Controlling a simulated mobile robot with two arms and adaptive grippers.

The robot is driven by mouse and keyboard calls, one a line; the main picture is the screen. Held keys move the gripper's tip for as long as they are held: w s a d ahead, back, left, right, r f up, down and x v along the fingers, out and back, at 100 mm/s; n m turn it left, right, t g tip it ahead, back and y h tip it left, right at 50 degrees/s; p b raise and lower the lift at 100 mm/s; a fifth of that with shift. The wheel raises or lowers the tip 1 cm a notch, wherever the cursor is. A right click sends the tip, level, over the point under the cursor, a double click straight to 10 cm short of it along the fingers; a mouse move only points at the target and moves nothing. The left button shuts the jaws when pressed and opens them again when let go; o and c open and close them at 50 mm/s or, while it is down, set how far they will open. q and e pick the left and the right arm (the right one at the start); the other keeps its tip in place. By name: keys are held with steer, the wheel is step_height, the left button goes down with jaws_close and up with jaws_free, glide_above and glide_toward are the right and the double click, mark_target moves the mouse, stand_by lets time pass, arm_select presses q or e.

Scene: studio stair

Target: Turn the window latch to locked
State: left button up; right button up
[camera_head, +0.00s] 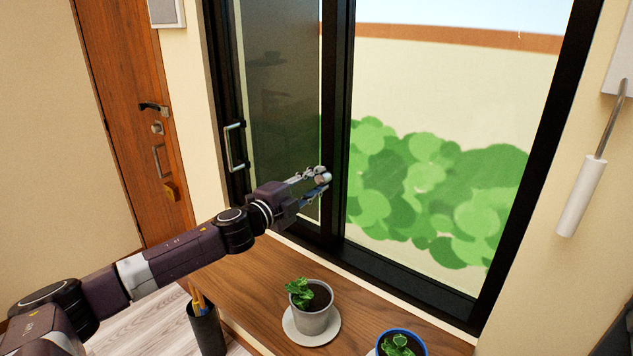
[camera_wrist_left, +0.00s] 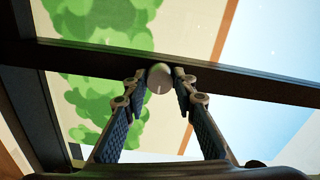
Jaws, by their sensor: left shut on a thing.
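The window latch (camera_wrist_left: 159,79) shows in the left wrist view as a small rounded grey knob on the dark window frame bar. In the head view the latch (camera_head: 326,176) is a small pale piece at the middle post of the window. My left gripper (camera_head: 322,180) reaches it from the left and is shut on it. In the left wrist view the fingertips (camera_wrist_left: 160,82) stand on either side of the knob. Which way the latch is turned cannot be told, as the fingers partly hide it. My right gripper is not in view.
The wooden sill (camera_head: 245,285) below carries a grey potted plant (camera_head: 313,316) on a saucer and a blue-rimmed pot (camera_head: 402,345). A dark pencil cup (camera_head: 206,328) stands nearby. A white-handled rod (camera_head: 581,195) hangs at the right. A wooden door (camera_head: 128,110) is at the left.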

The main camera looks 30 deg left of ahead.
arm_select(q)
steer(key=o, duration=1.2)
steer(key=shift+c, duration=0.2)
steer(key=shift+s+f, duration=0.2)
steer(key=shift+s, duration=0.6)
steer(key=s, duration=1)
steer(key=shift+s+a+r, duration=0.15)
steer(key=shift+s+a, duration=0.1)
steer(key=shift+a, duration=0.2)
